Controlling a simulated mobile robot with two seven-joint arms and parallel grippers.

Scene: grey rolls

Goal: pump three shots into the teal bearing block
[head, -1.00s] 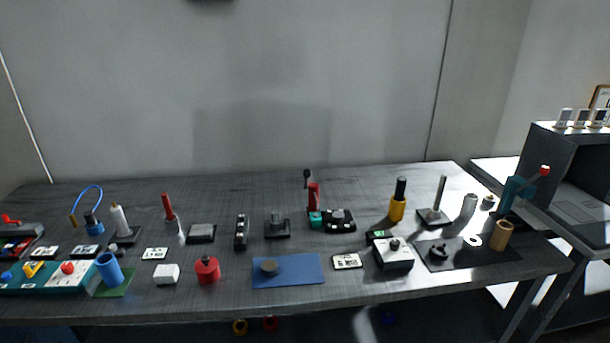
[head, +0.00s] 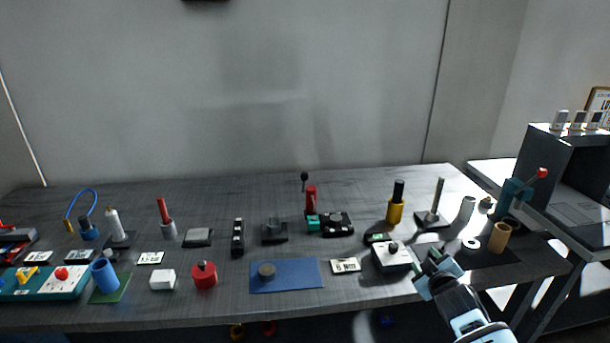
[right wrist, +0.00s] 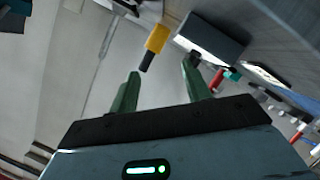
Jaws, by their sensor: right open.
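The teal block (head: 313,223) sits near the middle back of the table. A red upright device (head: 311,200) with a black knob on a lever (head: 304,177) stands right behind it. Small red (right wrist: 217,80) and teal (right wrist: 232,74) patches in the right wrist view look like the same pair, partly hidden by a finger. My right gripper (head: 428,259) is open and empty at the table's front right, well right of the teal block. Its green fingers (right wrist: 160,70) show apart in the right wrist view. My left gripper is not in view.
A white-topped box with a knob (head: 391,257) stands just left of my right gripper. A yellow and black cylinder (head: 395,210) stands behind it. A black unit (head: 338,224) sits beside the teal block. A blue mat (head: 285,276) with a dark puck lies in front.

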